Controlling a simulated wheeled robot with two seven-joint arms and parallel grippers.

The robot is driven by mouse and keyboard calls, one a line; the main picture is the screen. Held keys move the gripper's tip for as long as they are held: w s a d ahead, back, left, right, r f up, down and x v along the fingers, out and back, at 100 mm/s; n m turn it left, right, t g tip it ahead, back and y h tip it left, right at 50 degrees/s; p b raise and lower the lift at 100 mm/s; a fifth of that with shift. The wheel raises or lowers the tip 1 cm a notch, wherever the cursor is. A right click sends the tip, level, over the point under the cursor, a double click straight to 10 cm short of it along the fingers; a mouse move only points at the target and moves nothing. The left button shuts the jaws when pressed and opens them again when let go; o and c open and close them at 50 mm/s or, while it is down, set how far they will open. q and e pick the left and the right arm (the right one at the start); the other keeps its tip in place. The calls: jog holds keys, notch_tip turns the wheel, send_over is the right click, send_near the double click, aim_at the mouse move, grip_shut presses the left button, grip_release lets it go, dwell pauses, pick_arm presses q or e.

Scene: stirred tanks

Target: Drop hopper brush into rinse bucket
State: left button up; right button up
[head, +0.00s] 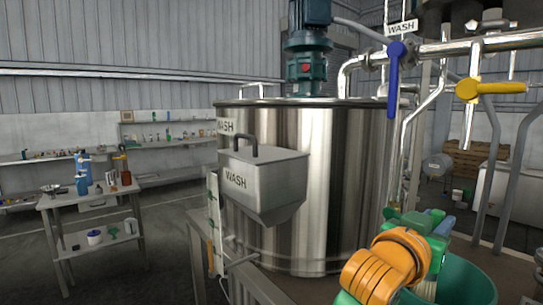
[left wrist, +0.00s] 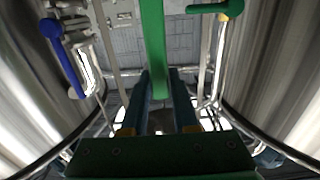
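My left gripper (head: 436,238) is at the lower right of the head view, just above the rim of a green bucket (head: 472,285). The bucket is partly hidden behind my arm and cut off by the frame. In the left wrist view the two dark fingers (left wrist: 160,95) are closed on a long green bar (left wrist: 153,45), which looks like the handle of the hopper brush. My right gripper is not in view.
A large steel tank (head: 340,180) with a hopper (head: 265,185) marked WASH stands just left of my arm. Pipes with a blue valve handle (head: 393,75) and a yellow one (head: 485,88) run above. A table (head: 95,195) with bottles stands far left.

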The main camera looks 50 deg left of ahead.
pick_arm(q)
jog(key=o, duration=0.4)
jog(key=shift+a, duration=0.1)
jog(key=s+b, duration=0.2)
jog(key=s, duration=0.5)
jog(key=shift+s+a, duration=0.1)
